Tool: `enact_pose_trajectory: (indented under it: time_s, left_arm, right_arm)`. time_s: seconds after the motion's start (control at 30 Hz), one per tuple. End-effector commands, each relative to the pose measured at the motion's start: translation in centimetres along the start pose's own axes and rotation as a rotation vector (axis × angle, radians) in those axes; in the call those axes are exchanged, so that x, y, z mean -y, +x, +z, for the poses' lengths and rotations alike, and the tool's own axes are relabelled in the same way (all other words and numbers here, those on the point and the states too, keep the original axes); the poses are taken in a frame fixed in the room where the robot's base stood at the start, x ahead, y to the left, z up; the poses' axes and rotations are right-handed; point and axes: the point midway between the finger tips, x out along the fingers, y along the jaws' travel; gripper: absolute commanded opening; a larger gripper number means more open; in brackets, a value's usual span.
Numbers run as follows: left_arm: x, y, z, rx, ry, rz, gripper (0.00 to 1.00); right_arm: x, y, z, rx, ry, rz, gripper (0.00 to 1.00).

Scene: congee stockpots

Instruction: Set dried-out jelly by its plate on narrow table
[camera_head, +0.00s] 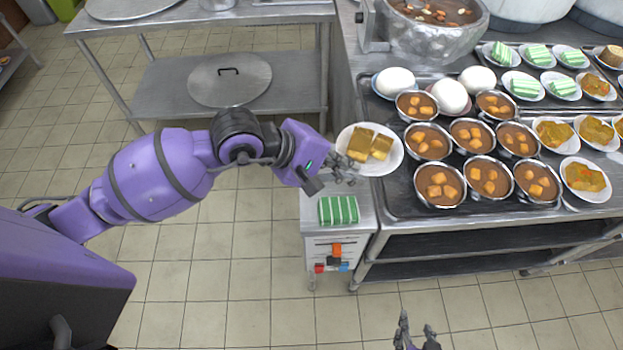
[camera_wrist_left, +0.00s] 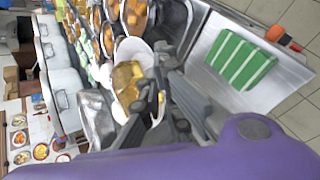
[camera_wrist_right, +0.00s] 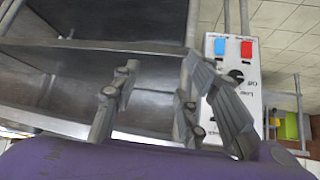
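A white plate (camera_head: 393,165) bears two yellow-brown pieces of jelly (camera_head: 370,145), between the big steel table's left edge and the narrow table (camera_head: 358,207). My left gripper (camera_head: 342,174) is at the plate's near-left rim and looks shut on it; the fingers hide part of the rim. The plate also shows in the left wrist view (camera_wrist_left: 133,47), with the jelly (camera_wrist_left: 126,82) on it. Whether the plate touches a surface below, I cannot tell. My right gripper (camera_head: 416,336) is open and empty at the bottom, low in front of the tables.
Open floor lies left.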

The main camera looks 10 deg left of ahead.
Motion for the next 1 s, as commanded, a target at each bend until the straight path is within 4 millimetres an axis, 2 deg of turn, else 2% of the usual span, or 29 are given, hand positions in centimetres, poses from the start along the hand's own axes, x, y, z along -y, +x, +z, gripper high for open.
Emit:
enact_pose_trajectory:
  time_s: [0.03,0.2,0.4,0.7,0.83,1.0]
  left_arm:
    - [0.6,-0.7,-1.4,-0.009,-0.003,-0.001,0.00]
    - [2.9,-2.1,-5.1,-0.007,-0.003,0.000,0.00]
    - [6.2,-1.3,-8.2,-0.002,-0.003,0.001,0.00]
    - [8.2,-1.0,-10.4,-0.002,-0.002,0.002,0.00]
    - [9.7,0.3,-10.9,0.000,-0.002,0.002,0.00]
    - [10.2,0.9,-11.2,-0.001,0.002,0.005,0.00]
  right_arm:
    - [0.0,-0.1,-0.2,-0.002,-0.002,-0.001,0.40]
    - [0.4,-0.4,-0.1,0.006,-0.005,-0.011,0.40]
    - [0.8,-0.3,0.6,0.018,-0.006,-0.018,0.40]
    - [0.5,-0.2,0.9,0.019,-0.003,-0.012,0.40]
    - [0.4,-0.2,0.9,0.018,0.001,-0.007,0.40]
    - [0.5,-0.2,0.7,0.014,0.008,-0.005,0.40]
